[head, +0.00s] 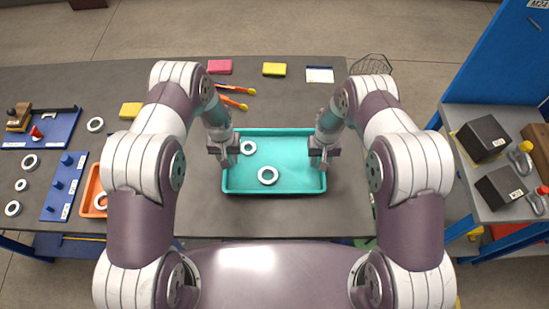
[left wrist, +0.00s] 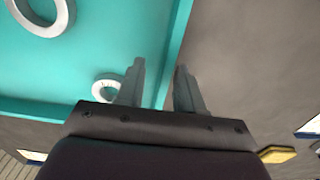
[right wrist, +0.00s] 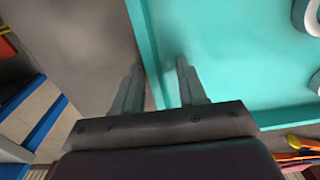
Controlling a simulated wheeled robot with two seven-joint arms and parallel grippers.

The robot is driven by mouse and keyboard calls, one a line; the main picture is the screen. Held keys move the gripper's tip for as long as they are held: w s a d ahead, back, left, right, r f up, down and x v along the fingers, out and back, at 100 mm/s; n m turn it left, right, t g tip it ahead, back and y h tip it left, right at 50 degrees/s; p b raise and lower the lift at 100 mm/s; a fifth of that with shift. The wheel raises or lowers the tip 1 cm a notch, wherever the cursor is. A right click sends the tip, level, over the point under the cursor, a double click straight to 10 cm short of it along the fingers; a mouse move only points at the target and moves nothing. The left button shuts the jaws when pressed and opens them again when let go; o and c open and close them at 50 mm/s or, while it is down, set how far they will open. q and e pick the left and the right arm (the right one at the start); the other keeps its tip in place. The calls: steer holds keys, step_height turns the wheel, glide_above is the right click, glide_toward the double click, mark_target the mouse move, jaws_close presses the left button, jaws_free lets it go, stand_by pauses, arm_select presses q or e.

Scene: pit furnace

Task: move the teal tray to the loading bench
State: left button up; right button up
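The teal tray (head: 290,188) lies on the grey table in front of me, with two pale rings in it: one near the middle (head: 268,175) and one at the upper left (head: 248,147). My left gripper (head: 227,162) is over the tray's left wall. In the left wrist view its fingers (left wrist: 158,75) are apart, one on each side of the wall (left wrist: 173,50). My right gripper (head: 319,163) is over the right wall. In the right wrist view its fingers (right wrist: 160,72) also stand apart, astride the wall (right wrist: 143,40). The loading bench is not clearly identifiable.
A grey-topped bench (head: 460,190) with dark blocks (head: 482,138) and shackles stands at the right, across a floor gap. Blue fixtures (head: 64,187) and loose rings are at the left.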

arm_select(q)
steer(key=shift+a+r, duration=0.1)
steer(key=shift+r, duration=0.05)
arm_select(e)
steer(key=shift+d, duration=0.1)
steer(key=shift+r, duration=0.45)
arm_select(q)
step_height(320, 180, up, 12)
arm_select(e)
step_height(320, 180, up, 11)
steer(key=shift+s+r, duration=0.1)
